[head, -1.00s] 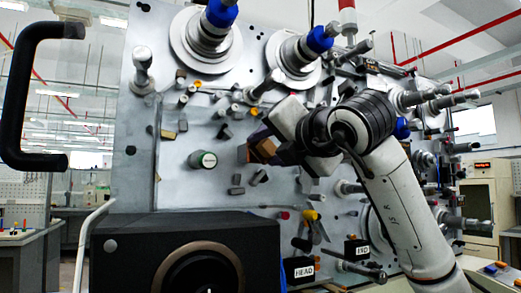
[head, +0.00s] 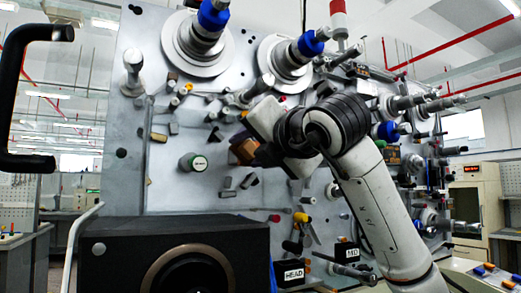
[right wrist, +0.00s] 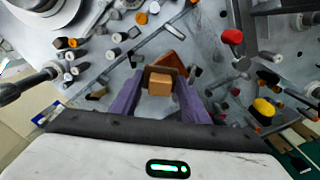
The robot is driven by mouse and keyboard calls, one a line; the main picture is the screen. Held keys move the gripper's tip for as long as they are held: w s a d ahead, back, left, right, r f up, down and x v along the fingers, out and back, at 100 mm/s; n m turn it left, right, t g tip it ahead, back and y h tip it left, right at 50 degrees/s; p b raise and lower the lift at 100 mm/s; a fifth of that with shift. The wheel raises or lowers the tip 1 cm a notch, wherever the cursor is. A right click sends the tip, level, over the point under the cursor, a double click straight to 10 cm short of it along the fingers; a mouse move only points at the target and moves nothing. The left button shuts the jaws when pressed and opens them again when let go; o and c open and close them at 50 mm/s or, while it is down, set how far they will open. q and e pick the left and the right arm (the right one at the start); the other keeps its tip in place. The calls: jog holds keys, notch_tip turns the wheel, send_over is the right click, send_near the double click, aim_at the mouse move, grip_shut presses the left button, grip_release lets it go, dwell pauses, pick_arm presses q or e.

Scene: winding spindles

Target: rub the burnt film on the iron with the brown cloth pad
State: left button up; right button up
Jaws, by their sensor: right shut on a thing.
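The brown cloth pad shows as a small brown block (right wrist: 160,86) between the two purple fingers of my right gripper (right wrist: 160,78) in the right wrist view. The right gripper is shut on it. In the head view the pad (head: 243,148) is at the tip of my right gripper (head: 257,153), in front of the grey panel. A reddish-brown piece (right wrist: 173,60) with a dark edge lies just beyond the pad in the wrist view. I cannot tell whether it is the iron, or whether the pad touches it. No burnt film can be made out. My left gripper is out of view.
The upright grey panel (head: 165,205) carries several rollers, pegs and spindles with blue ends (head: 213,14). A black box (head: 120,255) stands low in front. A red knob (right wrist: 232,37) sticks out right of the gripper.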

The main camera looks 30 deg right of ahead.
jog(key=shift+w+a+f, duration=0.1)
jog(key=shift+f, duration=0.05)
jog(key=shift+s+a+f+b, duration=0.1)
jog(key=shift+s+b, duration=0.25)
jog(key=s+b, duration=0.1)
jog(key=s, duration=0.3)
jog(key=shift+s+b, duration=0.2)
jog(key=shift+b, duration=0.15)
jog(key=shift+s, duration=0.4)
jog(key=shift+s+a+b, duration=0.1)
jog(key=shift+s+b, duration=0.4)
jog(key=shift+s, duration=1)
